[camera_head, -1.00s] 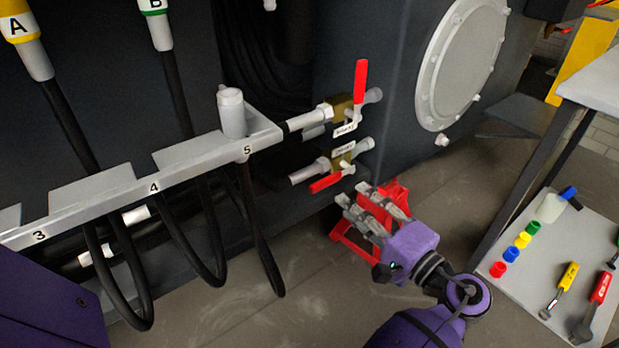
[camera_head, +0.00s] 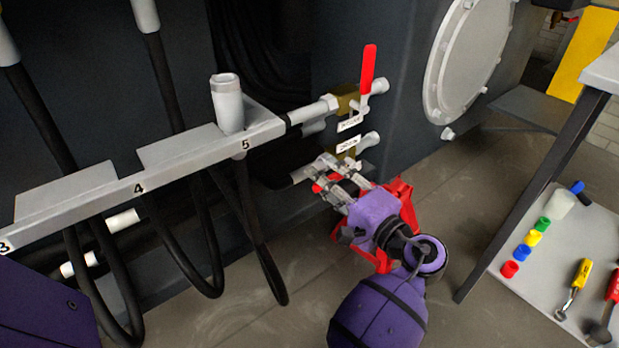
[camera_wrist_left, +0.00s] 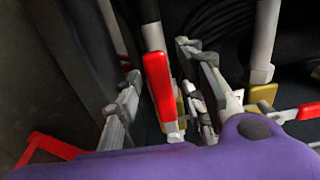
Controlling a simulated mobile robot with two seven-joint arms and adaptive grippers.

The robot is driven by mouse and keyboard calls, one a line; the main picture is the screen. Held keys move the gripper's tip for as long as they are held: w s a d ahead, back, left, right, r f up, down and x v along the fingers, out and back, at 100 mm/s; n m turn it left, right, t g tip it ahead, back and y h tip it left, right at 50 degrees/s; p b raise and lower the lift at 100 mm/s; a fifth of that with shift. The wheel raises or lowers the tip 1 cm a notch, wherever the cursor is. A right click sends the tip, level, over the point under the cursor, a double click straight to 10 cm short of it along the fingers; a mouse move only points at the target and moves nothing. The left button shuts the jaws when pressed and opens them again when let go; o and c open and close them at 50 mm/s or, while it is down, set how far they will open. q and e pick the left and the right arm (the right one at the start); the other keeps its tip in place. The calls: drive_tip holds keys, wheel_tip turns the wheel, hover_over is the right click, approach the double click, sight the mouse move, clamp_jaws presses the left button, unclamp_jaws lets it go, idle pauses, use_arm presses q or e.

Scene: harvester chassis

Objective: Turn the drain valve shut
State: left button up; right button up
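Two valves with brass bodies and red levers sit one above the other on the dark chassis wall. The lower valve's red lever (camera_head: 319,186) points left along its pipe and is partly hidden by my left gripper (camera_head: 322,174). Its brass body (camera_head: 346,157) and white tag show above the gripper; the tag is too small to read surely. In the left wrist view a red lever (camera_wrist_left: 159,85) lies between the two spread fingers of my left gripper (camera_wrist_left: 165,88), with gaps beside it. The upper valve's red lever (camera_head: 368,68) stands upright. My right gripper is not in view.
A grey numbered rail (camera_head: 190,158) with hanging black hoses is left of the valves. A red stand (camera_head: 405,205) is on the floor behind my gripper. A shelf (camera_head: 545,285) with colored caps and tools is at right. A round cover (camera_head: 468,65) is on the wall.

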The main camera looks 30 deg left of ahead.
use_arm(q)
drive_tip(key=shift+a, duration=0.1)
clamp_jaws()
